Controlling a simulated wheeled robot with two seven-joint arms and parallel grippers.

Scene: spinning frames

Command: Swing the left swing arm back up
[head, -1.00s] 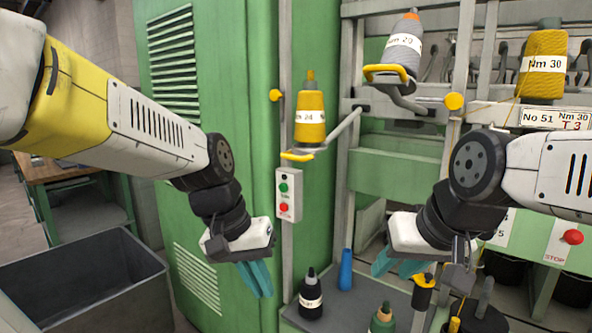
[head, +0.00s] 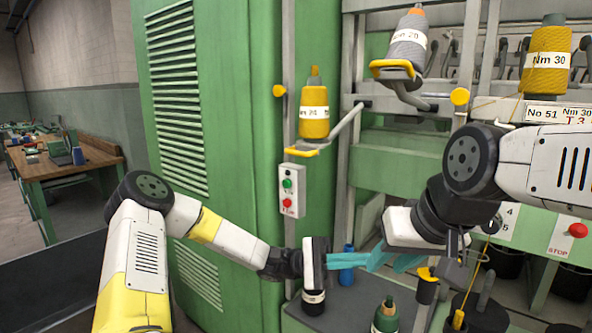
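A swing arm (head: 343,128) on the left carries a yellow yarn cone (head: 314,121) and has a yellow handle (head: 301,152) at its outer end. A second swing arm (head: 412,97) carries a grey cone (head: 408,47), higher and to the right, with its own yellow handle (head: 392,66). My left gripper (head: 366,261) is low, below the left swing arm, with its teal fingers pointing right. Its finger gap cannot be made out. My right gripper (head: 388,262) is open and empty, close beside the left fingers. Neither gripper touches a swing arm.
A black cone (head: 313,305) behind my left gripper, a blue cone (head: 346,276) and a green cone (head: 385,316) stand on the grey shelf (head: 345,312). A workbench (head: 70,170) stands far left.

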